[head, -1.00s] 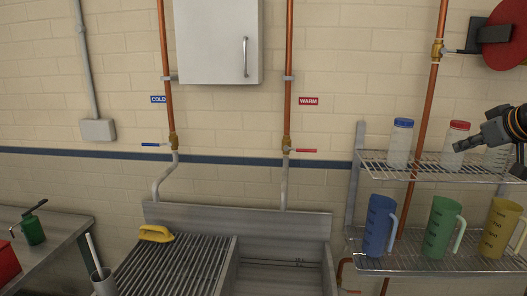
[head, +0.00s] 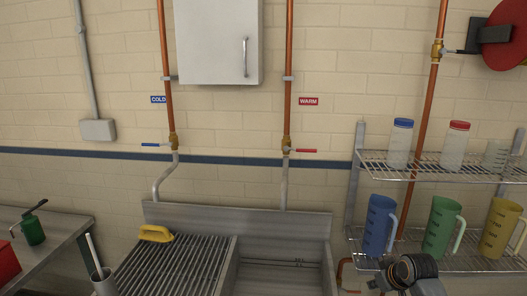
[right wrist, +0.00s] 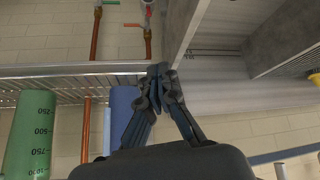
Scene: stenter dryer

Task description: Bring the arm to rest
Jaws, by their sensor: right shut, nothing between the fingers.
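My right gripper (head: 376,284) shows at the bottom of the head view, in front of the lower shelf and to the right of the sink. Its fingers are shut and empty. In the right wrist view the closed fingertips (right wrist: 160,74) meet near the middle, with nothing between them. The blue jug (head: 379,226) and green jug (head: 439,228) stand upright on the lower wire shelf above and behind the gripper. My left gripper is not in view.
The sink (head: 285,275) with its slatted drainboard (head: 178,268) lies left of the gripper. A yellow jug (head: 499,228) stands at right. Blue-capped (head: 400,145) and red-capped bottles (head: 454,146) stand on the upper shelf. A yellow brush (head: 156,233) rests on the drainboard.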

